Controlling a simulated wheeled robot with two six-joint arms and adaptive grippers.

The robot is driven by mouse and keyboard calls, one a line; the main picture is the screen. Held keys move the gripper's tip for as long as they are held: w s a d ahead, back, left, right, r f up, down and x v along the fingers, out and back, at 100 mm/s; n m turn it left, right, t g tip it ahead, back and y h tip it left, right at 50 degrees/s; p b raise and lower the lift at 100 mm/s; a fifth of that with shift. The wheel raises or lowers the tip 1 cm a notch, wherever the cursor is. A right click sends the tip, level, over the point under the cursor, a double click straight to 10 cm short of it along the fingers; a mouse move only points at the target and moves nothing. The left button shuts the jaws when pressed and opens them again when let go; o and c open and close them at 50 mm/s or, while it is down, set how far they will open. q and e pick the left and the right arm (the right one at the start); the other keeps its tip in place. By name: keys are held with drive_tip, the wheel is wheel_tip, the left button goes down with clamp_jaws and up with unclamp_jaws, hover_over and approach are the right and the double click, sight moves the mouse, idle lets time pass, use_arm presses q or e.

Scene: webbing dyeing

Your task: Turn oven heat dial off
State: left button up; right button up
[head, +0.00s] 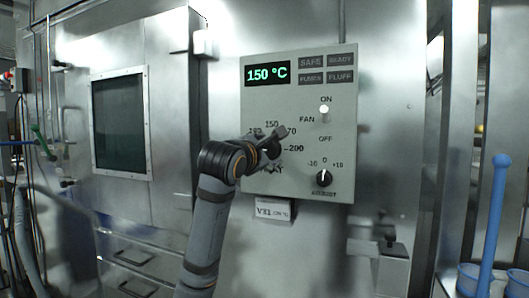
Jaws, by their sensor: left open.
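A grey control panel (294,181) is fixed to the steel wall, with a green display (268,74) reading 150 °C. My left gripper (276,140) is open at the heat dial's place on the panel's lower left, in front of the printed scale with 150 and 200. The arm and gripper hide most of the dial, so I cannot tell where it points or whether the gripper touches it. The white fan switch (323,109) sits between ON and OFF labels. The black adjust knob (324,178) is at the lower right. My right gripper is not in view.
The oven door with a dark window (119,122) is on the left. A small label (273,210) is under the panel. A metal bracket (391,250) projects at the lower right. Blue containers (480,281) and a blue upright rod (494,215) stand at the far right.

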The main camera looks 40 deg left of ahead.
use_arm(q)
drive_tip(key=v, duration=1.2)
drive_tip(key=shift+a+f, duration=0.1)
